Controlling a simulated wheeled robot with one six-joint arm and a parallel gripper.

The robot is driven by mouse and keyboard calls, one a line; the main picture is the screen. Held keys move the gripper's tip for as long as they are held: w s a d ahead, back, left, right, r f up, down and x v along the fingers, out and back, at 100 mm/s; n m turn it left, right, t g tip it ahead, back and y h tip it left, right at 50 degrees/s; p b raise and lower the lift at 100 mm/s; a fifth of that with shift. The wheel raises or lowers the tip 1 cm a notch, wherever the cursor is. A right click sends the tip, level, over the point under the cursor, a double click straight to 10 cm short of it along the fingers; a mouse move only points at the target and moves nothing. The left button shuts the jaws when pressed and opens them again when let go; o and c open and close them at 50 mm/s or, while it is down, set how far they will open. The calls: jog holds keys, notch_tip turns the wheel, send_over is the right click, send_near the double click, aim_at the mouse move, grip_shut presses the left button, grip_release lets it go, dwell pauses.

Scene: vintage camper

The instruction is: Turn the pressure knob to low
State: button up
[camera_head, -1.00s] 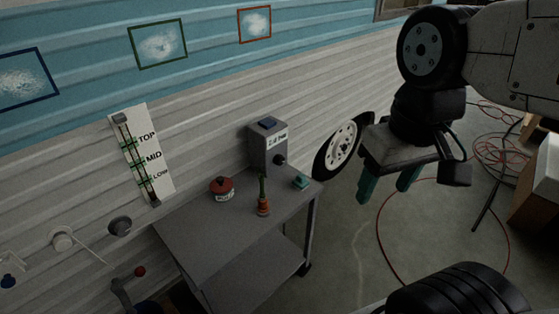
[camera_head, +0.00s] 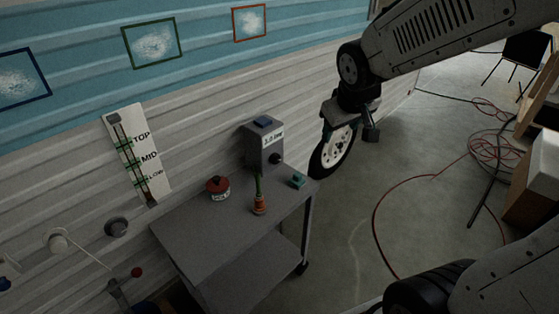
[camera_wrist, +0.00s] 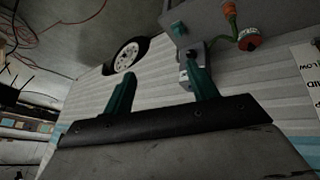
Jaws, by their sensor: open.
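A grey box (camera_head: 264,144) stands at the back of the cart against the camper wall. It has a blue top piece, a white label that seems to show a bar reading, and a dark round knob (camera_head: 276,158) on its front. I cannot read a setting on the knob. My gripper (camera_head: 339,128) is open and empty, in the air to the right of the box, apart from it.
The grey cart (camera_head: 190,232) holds a red-lidded pot (camera_head: 218,188), a plant in an orange pot (camera_head: 259,204) and a teal block (camera_head: 298,181). A TOP/MID/LOW board (camera_head: 137,155) and another dark knob (camera_head: 117,227) are on the wall. A red hose (camera_head: 376,215) lies on the floor.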

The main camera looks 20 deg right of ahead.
jog(key=w+d+f+n+t+y, duration=0.1)
jog(key=w+f+n+t, duration=0.1)
jog(key=w+f, duration=0.5)
jog(key=w+d+f+n+t+y, duration=0.15)
jog(key=w+f, duration=0.35)
jog(key=w, duration=0.5)
jog(key=w+a+f+n+t+y, duration=0.2)
jog(key=w+f+y, duration=0.15)
jog(key=f, duration=0.45)
jog(key=t+y, duration=0.1)
jog(key=y, duration=0.1)
send_near(277, 160)
jog(key=shift+w+a+f, duration=0.1)
jog(key=shift+w+f, duration=0.15)
jog(key=shift+w, duration=0.2)
jog(key=shift+w+a+f+t, duration=0.1)
jog(key=shift+f+t, duration=0.05)
jog(key=shift+t, duration=0.1)
jog(key=x, duration=0.7)
jog(key=shift+w+f, duration=0.1)
jog(key=shift+w, duration=0.1)
jog(key=shift+a+n, duration=0.1)
jog(key=shift+n, duration=0.15)
jog(key=c, duration=1)
